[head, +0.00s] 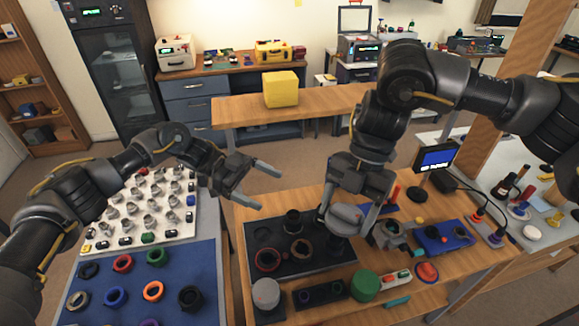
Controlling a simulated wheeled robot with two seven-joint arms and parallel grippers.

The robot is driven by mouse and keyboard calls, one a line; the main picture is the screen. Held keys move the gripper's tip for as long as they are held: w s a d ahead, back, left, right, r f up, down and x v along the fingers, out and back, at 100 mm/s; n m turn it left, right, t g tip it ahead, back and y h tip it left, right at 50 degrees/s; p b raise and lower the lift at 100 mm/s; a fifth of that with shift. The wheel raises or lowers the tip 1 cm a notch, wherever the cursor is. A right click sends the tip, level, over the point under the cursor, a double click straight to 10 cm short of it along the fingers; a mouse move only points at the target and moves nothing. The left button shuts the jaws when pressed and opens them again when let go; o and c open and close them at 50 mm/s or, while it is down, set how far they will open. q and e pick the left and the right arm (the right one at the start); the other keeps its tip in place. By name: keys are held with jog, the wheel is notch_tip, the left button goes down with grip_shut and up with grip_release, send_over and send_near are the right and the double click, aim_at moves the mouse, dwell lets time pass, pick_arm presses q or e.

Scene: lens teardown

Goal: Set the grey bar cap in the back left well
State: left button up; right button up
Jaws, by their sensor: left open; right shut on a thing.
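My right gripper (342,210) points down over the right edge of the black tray and is shut on a grey round piece (346,216), which looks like the grey bar cap. Its bar is not clear at this size, and the fingers partly hide it. The black tray (322,262) holds a black cylinder (293,220) at the back, a red-rimmed ring (267,261) at the front left and a copper ring (301,248). The tray's back left area (261,230) looks dark and empty. My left gripper (258,184) is open and empty, above and behind the tray's left side.
A grey cylinder (265,293), a small black tray (320,292) and a green cylinder (364,285) stand in front. A blue tray (443,237) is to the right. A blue mat (137,285) with coloured rings and a white board of metal parts (137,215) lie left.

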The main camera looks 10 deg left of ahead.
aim_at(332, 206)
pick_arm(q)
jog(key=s+d+r+m+g+y, duration=0.35)
jog(key=d+r, duration=0.35)
jog(key=r, duration=0.3)
pick_arm(e)
jog(key=shift+s, duration=0.1)
pick_arm(q)
jog(key=shift+t, duration=0.25)
jog(key=x, duration=1.2)
jog(key=shift+s+d+r, duration=0.1)
jog(key=shift+s+d, duration=0.15)
jog(key=shift+s, duration=0.05)
jog(key=shift+c, duration=0.5)
jog(key=c, duration=0.9)
jog(key=shift+c, duration=0.3)
pick_arm(e)
jog(key=o, duration=1)
jog(key=shift+v, duration=6.05)
